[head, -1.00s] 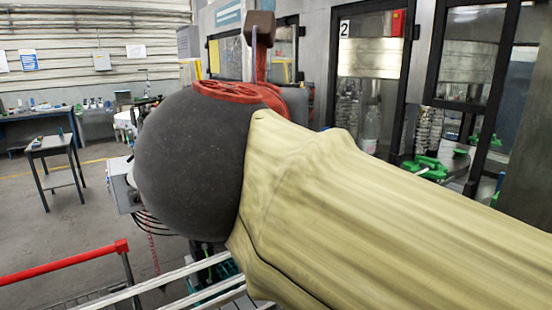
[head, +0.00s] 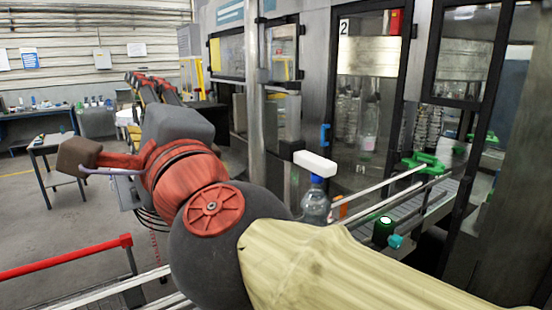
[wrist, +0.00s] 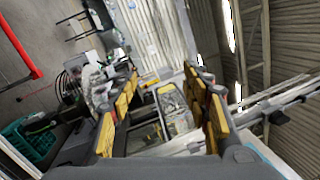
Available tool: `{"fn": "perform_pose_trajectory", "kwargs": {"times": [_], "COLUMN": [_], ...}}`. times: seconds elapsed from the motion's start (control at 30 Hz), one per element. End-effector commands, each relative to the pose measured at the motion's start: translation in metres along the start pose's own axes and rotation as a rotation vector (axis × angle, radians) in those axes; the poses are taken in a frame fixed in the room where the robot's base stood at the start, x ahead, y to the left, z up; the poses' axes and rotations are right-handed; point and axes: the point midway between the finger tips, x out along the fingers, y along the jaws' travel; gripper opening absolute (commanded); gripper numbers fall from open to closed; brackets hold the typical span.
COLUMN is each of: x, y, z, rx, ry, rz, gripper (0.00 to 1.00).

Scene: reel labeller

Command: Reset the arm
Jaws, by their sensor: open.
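My arm stretches from the lower right of the head view, with a pale yellow sleeve, a dark round joint and red joint rings. It bends up and away to the left. My gripper (head: 152,80) shows at the far end, beyond a grey wrist block, as small dark and reddish fingers. In the wrist view my gripper (wrist: 163,82) has two yellow and black fingers spread wide apart. Nothing is held between them. Through the gap I see machine parts and the hall wall.
A bottle (head: 316,203) stands on the conveyor (head: 430,207), just beyond my arm. Glass-doored machine cabinets (head: 370,110) rise at the right, with a metal post (head: 256,85). A red barrier rail (head: 65,257) is at lower left. Open floor lies beside the small table (head: 52,145).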

Motion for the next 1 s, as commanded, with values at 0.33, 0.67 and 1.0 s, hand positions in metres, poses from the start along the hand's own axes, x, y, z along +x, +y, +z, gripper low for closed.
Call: {"fn": "perform_pose_trajectory", "kwargs": {"times": [0.33,0.67,1.0], "x": [-0.092,-0.237,-0.376], "y": [0.199,0.308,0.327], "z": [-0.051,-0.190,-0.309], "rx": [-0.940,-1.323,-1.305], "ry": [-0.383,-0.561,-0.388], "rz": [0.501,1.019,1.424], "gripper": [0.47,0.47,0.47]}}
